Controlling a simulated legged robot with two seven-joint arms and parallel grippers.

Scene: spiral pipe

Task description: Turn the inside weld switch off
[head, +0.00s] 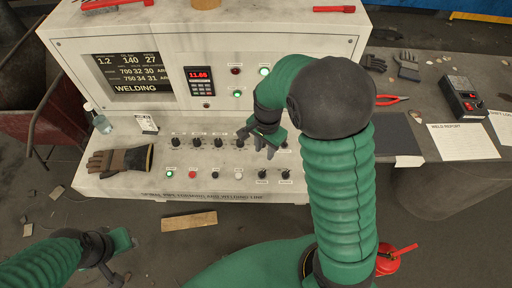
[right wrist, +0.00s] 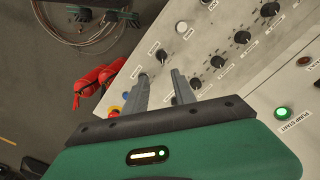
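The control panel (head: 150,185) has a lower row of buttons and black switches. Two black switches, (head: 262,174) and (head: 285,174), sit at its right end; their labels are too small to read, so I cannot tell which is inside weld. My right gripper (head: 267,148) is over the panel just above these switches. In the right wrist view its fingers (right wrist: 160,80) are apart and hold nothing visible. A black switch (right wrist: 162,55) shows just beyond and between the fingertips; the left finger may hide another. My left gripper (head: 108,260) is low at the left, away from the panel.
A row of black knobs (head: 197,142) runs above the lower row, close to my right fingers. A glove (head: 120,161) lies on the panel's left. Pliers (head: 391,100) lie on the right table.

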